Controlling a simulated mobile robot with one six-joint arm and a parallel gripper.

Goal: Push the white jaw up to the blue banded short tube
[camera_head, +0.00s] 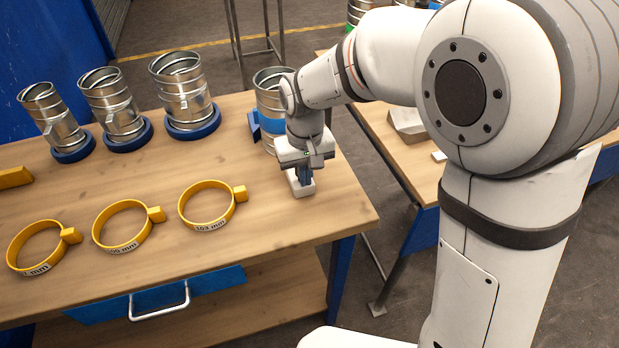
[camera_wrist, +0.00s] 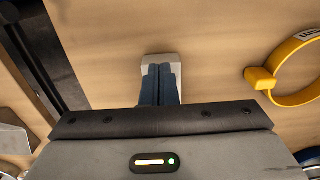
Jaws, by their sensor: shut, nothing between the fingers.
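The blue banded short tube (camera_head: 268,92) stands upright near the table's right end, a metal cylinder with a blue band low on its side. A blue block (camera_head: 254,126) sits against its left side. The white jaw (camera_head: 300,189) is a small white block on the wood, in front of the tube and a little right. My gripper (camera_head: 304,178) is shut and empty, pointing down with its blue fingers at the jaw. In the wrist view the shut fingertips (camera_wrist: 161,68) overlap the white jaw (camera_wrist: 160,59). Contact cannot be told. My gripper partly hides the space between jaw and tube.
Several metal ducts (camera_head: 183,88) in blue rings stand along the table's back left. Several yellow clamp rings (camera_head: 207,204) lie in front, the nearest left of the jaw. The table's right edge is close to the jaw. A second table (camera_head: 408,150) stands to the right.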

